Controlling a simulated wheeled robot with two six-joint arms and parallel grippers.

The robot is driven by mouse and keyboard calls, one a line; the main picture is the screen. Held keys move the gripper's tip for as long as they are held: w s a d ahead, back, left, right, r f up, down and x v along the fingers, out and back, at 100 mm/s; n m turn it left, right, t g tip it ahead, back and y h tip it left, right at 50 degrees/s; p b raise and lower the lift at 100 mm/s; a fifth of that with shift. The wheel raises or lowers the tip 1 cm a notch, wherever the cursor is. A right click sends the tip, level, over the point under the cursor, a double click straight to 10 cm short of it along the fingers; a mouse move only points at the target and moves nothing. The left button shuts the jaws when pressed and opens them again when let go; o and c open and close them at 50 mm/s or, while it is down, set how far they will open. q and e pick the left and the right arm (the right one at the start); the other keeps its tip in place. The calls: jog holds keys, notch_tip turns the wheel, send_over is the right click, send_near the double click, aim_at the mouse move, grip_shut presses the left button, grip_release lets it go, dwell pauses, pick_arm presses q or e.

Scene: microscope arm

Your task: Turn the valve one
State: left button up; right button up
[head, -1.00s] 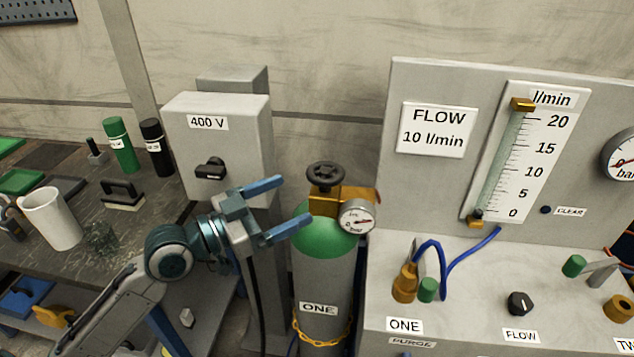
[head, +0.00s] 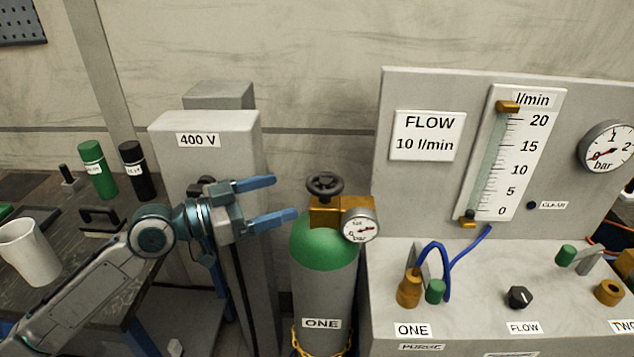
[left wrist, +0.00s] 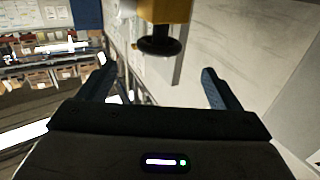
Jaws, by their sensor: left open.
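The gas cylinder labelled ONE (head: 322,285) has a green shoulder and a brass valve body with a dark round handwheel (head: 325,184) on top. A round pressure gauge (head: 360,227) sits on the valve's right side. My left gripper (head: 284,199) is open and empty, its blue fingers pointing right toward the handwheel, apart from it and to its left. In the left wrist view the dark handwheel (left wrist: 160,46) shows beyond the fingers, near the top and between them, below the brass body. My right gripper is not in view.
A grey 400 V box (head: 205,150) stands behind my left gripper. To the right is the flow panel (head: 420,190) with a flow tube, a FLOW knob (head: 519,297) and a blue hose (head: 457,260). A bench with a white mug (head: 30,252) is at the left.

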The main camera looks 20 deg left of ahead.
aim_at(318, 183)
pick_arm(q)
jog(key=shift+w+d+r, duration=0.15)
jog(key=shift+w+d, duration=0.3)
jog(key=shift+d, duration=0.05)
jog(key=shift+p+x, duration=0.9)
jog(key=shift+x, duration=0.75)
jog(key=shift+p+x, duration=0.6)
jog(key=shift+x, duration=0.9)
jog(key=shift+w+d, duration=0.45)
jog(key=shift+d, duration=0.1)
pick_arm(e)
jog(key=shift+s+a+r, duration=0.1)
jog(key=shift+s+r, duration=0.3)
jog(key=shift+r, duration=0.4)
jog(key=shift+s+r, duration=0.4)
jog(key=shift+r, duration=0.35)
pick_arm(q)
jog(key=shift+c, duration=0.3)
